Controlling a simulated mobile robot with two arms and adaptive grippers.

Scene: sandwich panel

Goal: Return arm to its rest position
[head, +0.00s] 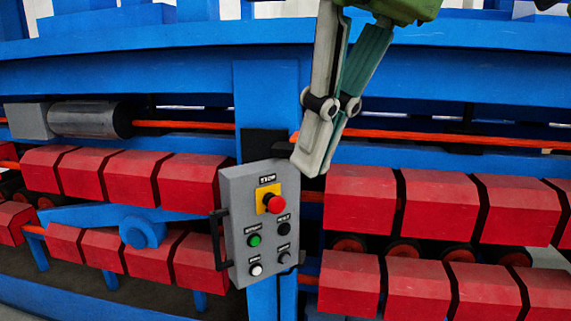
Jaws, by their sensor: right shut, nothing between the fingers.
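My right gripper (309,165) comes down from the top right in the head view, with its fingers pointing down and closed together with nothing between them. Its fingertips are just above and to the right of the top corner of a grey control panel (233,205). I cannot tell whether they touch anything. The panel has a red stop button (274,203) on a yellow plate, a green button (254,240), a white button (256,269) and two dark knobs. My left gripper is not in view.
The panel is mounted on a blue post (266,100) of a blue machine frame. Rows of red blocks (362,199) lie on both sides. An orange rod (440,138) runs across behind, and a grey cylinder (90,119) is at the left. The space before the panel looks clear.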

